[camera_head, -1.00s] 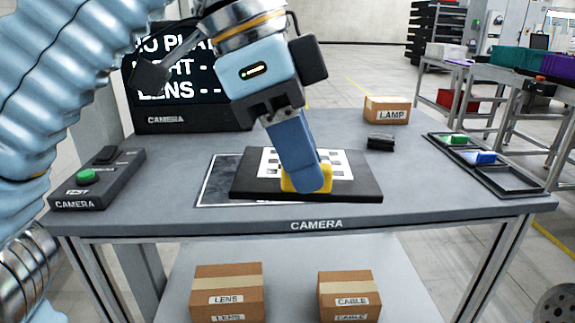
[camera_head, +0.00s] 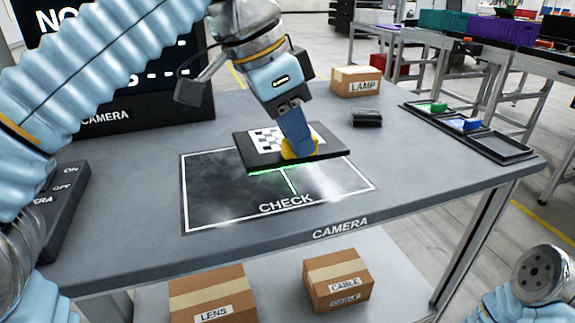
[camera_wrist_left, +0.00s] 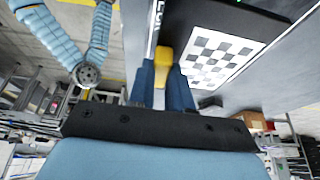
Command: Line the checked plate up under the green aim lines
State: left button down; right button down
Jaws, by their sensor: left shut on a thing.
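The checked plate (camera_head: 337,150) is a dark slab with a black-and-white checkered sheet and a yellow grip (camera_head: 314,150). My left gripper (camera_head: 298,154) is shut on the yellow grip; the wrist view shows the grip (camera_wrist_left: 164,62) between both fingers, with the checks (camera_wrist_left: 215,55) beside it. The plate covers the far part of the white-bordered CHECK area (camera_head: 225,205); whether it touches the table is unclear. My right gripper is not in view.
A dark screen (camera_head: 120,95) stands at the back left, and a switch box (camera_head: 62,205) at the left edge. A LAMP box (camera_head: 356,81), a small black block (camera_head: 366,117) and a tray (camera_head: 490,143) with green and blue pieces lie right. The table's front is clear.

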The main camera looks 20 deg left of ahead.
aim_at(280, 148)
pick_arm(q)
jog(key=shift+w+a+f, duration=0.35)
jog(key=shift+w+f, duration=0.1)
jog(key=shift+f, duration=0.3)
jog(key=f, duration=0.1)
jog(key=w+f+b, duration=0.1)
jog(key=f, duration=0.1)
jog(key=a+f, duration=0.1)
jog(key=shift+w+f, duration=0.15)
jog(key=shift+f, duration=0.25)
jog(key=shift+d+b, duration=0.1)
jog(key=shift+b, duration=0.2)
jog(key=shift+f, duration=0.2)
jog(key=c, duration=1.1)
grip_release()
jog(key=shift+o, duration=0.2)
